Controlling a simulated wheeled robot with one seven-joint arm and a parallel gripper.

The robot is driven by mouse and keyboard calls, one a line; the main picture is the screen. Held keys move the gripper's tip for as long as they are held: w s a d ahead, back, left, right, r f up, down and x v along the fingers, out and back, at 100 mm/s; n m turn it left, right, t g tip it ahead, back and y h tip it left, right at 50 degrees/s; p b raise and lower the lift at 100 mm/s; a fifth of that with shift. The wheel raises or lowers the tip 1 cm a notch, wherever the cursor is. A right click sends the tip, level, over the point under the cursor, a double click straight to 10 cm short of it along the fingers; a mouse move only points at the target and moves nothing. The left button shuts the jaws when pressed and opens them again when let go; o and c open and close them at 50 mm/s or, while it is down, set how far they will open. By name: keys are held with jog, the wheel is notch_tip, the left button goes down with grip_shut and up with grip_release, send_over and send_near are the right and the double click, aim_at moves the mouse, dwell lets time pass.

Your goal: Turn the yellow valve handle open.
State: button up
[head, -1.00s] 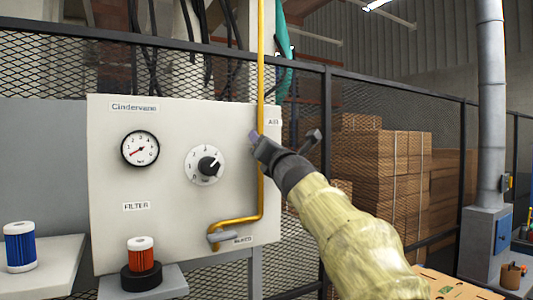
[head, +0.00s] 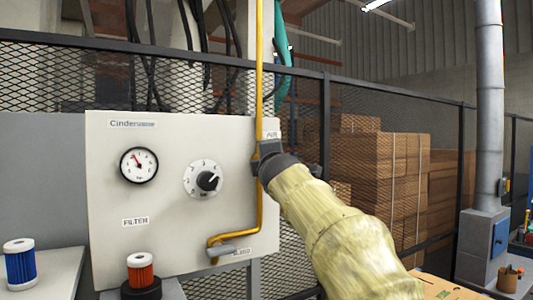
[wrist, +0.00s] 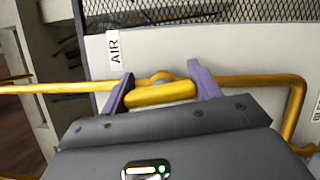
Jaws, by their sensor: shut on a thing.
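The yellow valve handle (wrist: 160,94) is a short bar on the yellow pipe (wrist: 55,88), beside the AIR label (wrist: 115,47) in the wrist view. It lies nearly in line with the pipe, slightly tilted. My gripper (wrist: 160,80) is shut on the handle, with one purple finger at each end of it. In the head view, my gripper (head: 264,150) is at the pipe by the panel's right edge and hides the handle. The gauge (head: 139,165) on the white panel (head: 170,215) has its red needle pointing up and left.
A black knob (head: 205,180) sits mid-panel, left of my gripper. The pipe bends left below to a grey fitting (head: 228,251). A red filter (head: 140,270) and a blue filter (head: 19,262) stand lower left. A mesh fence (head: 300,120) is behind.

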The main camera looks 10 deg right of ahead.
jog(key=shift+m+g+p, duration=0.3)
jog(key=shift+m+p, duration=0.3)
jog(key=shift+m, duration=0.3)
jog(key=shift+f, duration=0.1)
jog(key=o, duration=1)
jog(key=shift+d, duration=0.1)
jog(key=s+b, duration=0.2)
jog(key=s, duration=0.3)
jog(key=s+a+b, duration=0.1)
jog(key=s+b, duration=0.1)
jog(key=s, duration=0.4)
jog(key=s+b, duration=0.2)
jog(key=s, duration=0.4)
jog(key=shift+s+a+b, duration=0.15)
jog(key=shift+a+b, duration=0.05)
jog(key=shift+b, duration=0.2)
